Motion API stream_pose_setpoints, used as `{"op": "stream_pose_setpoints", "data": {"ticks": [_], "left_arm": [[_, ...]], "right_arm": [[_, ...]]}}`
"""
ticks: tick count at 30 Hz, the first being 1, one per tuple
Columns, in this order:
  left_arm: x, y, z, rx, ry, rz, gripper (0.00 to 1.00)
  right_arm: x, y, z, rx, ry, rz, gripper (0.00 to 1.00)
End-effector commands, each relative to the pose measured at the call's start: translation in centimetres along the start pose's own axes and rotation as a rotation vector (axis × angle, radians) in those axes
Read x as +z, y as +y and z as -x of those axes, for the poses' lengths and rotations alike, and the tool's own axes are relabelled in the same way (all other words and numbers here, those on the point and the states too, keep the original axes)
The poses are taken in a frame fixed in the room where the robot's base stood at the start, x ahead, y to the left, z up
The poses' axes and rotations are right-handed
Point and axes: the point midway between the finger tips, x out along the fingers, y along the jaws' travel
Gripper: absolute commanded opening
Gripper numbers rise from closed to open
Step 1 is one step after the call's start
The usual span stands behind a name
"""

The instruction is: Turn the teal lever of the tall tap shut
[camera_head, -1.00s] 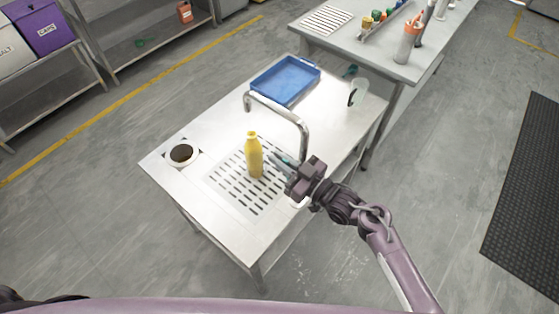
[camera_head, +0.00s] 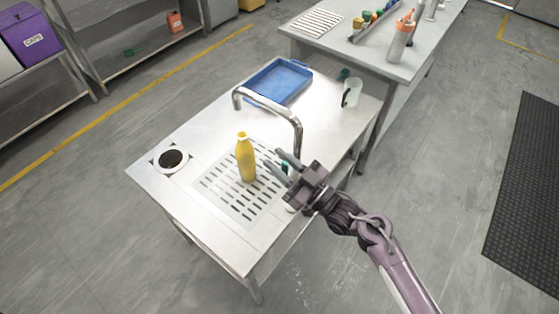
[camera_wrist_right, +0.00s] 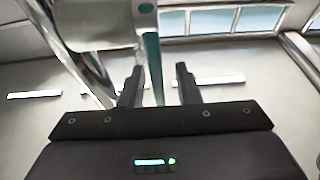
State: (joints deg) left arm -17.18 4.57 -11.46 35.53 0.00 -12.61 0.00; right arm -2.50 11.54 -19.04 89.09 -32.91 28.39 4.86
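The tall tap (camera_head: 298,135) is a chrome gooseneck at the right side of the steel sink table. Its teal lever (camera_head: 285,167) shows only as a small bit between my fingers in the head view. In the right wrist view the teal lever (camera_wrist_right: 152,70) hangs from the tap's round body (camera_wrist_right: 92,25) as a narrow strip. My right gripper (camera_head: 280,163) is open beside the tap. In the wrist view its two fingers (camera_wrist_right: 159,85) stand on either side of the lever, with a visible gap to the right finger. My left gripper is out of view.
A yellow bottle (camera_head: 245,160) stands on the slotted drain (camera_head: 222,188), left of my fingers. A blue tray (camera_head: 257,95) and a clear jug (camera_head: 352,93) are farther back. A round hole (camera_head: 172,159) is at the table's left. Another bench (camera_head: 375,58) stands behind.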

Motion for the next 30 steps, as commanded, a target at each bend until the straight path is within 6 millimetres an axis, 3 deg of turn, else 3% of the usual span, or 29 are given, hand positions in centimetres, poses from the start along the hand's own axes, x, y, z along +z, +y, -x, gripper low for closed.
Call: {"op": "stream_pose_setpoints", "data": {"ticks": [8,21,30], "left_arm": [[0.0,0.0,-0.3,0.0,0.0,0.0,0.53],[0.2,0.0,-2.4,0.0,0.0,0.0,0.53],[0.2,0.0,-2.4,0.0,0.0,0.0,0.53]], "right_arm": [[0.2,0.1,0.8,0.001,-0.001,0.001,0.3],[0.2,0.0,7.3,0.0,-0.002,0.0,0.3],[0.0,0.0,7.8,0.0,0.001,0.001,0.3]]}}
